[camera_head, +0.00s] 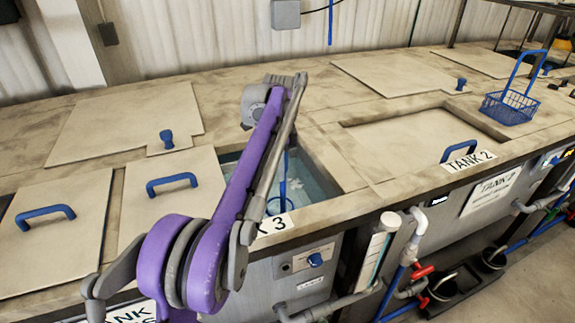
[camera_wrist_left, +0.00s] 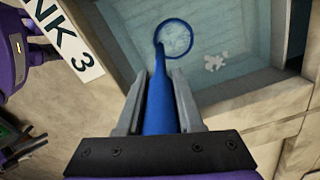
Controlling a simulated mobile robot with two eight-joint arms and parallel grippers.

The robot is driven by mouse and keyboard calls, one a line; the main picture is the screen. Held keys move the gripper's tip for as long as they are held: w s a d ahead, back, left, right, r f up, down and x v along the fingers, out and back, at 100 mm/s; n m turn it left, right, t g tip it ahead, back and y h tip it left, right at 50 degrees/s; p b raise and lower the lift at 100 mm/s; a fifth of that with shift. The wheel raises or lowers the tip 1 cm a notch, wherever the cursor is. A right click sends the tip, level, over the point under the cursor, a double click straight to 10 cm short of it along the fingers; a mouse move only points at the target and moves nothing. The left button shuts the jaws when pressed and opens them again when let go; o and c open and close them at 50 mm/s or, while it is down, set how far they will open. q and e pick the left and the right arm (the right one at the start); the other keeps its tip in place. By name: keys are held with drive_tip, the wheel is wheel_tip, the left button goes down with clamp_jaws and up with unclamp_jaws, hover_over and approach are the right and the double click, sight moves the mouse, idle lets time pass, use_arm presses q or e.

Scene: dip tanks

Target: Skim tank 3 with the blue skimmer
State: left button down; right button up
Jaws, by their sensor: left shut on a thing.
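My left gripper (camera_wrist_left: 161,84) is shut on the handle of the blue skimmer (camera_wrist_left: 161,103) in the left wrist view. The skimmer reaches into open tank 3, and its round hoop is over pale water (camera_wrist_left: 235,82). Whitish stuff shows inside the hoop; I cannot tell whether it is in the net or on the water below. A separate white clump (camera_wrist_left: 214,62) lies to the hoop's right. In the head view the skimmer (camera_head: 283,187) hangs in the tank 3 opening (camera_head: 325,165), partly hidden by my left arm. The tank 3 label (camera_head: 275,224) is partly covered. My right gripper is out of view.
Closed lids with blue handles (camera_head: 172,182) lie left of tank 3. Tank 2's lid (camera_head: 420,140) is closed, and a blue basket (camera_head: 509,108) stands behind its right side. Pipes and a red valve (camera_head: 422,272) stick out from the front. A wall stands behind.

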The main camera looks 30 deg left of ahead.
use_arm(q)
drive_tip(key=s+a+b, duration=0.1)
drive_tip(key=s+a, duration=0.1)
drive_tip(key=s, duration=0.6)
drive_tip(key=shift+s, duration=0.4)
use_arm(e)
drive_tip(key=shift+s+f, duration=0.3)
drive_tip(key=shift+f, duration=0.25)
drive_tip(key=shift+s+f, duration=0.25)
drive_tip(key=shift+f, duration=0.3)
use_arm(q)
drive_tip(key=shift+r, duration=0.1)
wheel_tip(320, 180, up, 15)
drive_tip(key=p, duration=0.3)
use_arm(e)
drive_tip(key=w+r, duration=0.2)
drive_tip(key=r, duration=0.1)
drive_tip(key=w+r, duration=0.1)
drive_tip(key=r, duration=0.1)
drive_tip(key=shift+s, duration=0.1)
